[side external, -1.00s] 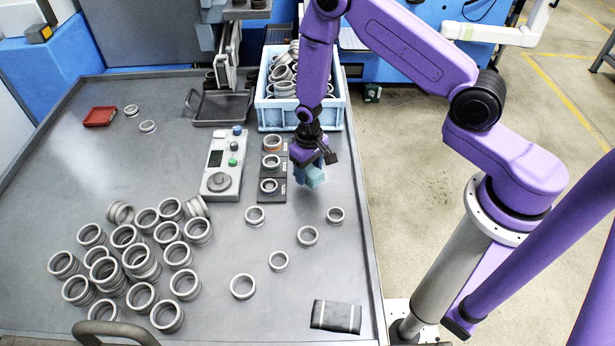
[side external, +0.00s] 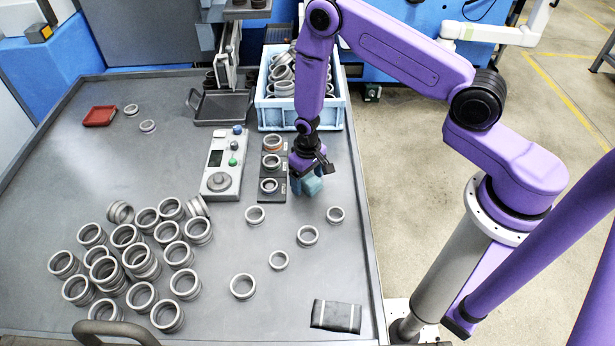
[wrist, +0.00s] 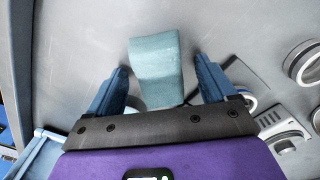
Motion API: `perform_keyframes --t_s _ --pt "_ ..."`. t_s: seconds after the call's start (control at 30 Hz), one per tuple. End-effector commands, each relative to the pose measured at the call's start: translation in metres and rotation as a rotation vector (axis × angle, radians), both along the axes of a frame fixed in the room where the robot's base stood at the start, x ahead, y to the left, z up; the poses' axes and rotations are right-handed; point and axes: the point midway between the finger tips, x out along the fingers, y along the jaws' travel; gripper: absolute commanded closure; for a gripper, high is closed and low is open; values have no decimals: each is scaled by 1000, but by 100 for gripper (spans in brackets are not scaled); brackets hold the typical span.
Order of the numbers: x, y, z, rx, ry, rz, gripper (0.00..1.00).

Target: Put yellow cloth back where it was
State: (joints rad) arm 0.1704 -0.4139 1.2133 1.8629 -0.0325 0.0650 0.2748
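No yellow thing that looks like a cloth shows on the table. A teal, block-like piece (side external: 313,186) is at my gripper, right of the dark ring holder; I cannot tell whether it is the cloth. In the wrist view the teal piece (wrist: 157,70) lies between and ahead of my two blue fingers, with a visible gap on each side. My gripper (wrist: 161,64) looks open. In the side view my gripper (side external: 304,187) is low over the table, its fingers partly merged with the teal piece. Whether the piece touches the table is unclear.
A dark holder (side external: 262,196) with rings and a grey control box (side external: 217,182) stand left of my gripper. A light-blue crate (side external: 337,114) of rings is behind. Loose rings (side external: 308,236) lie in front; a dark striped pad (side external: 336,316) is near the front edge.

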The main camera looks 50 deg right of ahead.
Motion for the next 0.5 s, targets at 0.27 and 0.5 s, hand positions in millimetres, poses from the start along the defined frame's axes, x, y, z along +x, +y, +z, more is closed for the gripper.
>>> perform_keyframes --t_s 0.27,0.5 --pt "0 0 5 0 0 0 16" --pt "1 0 35 1 -3 -1 16"
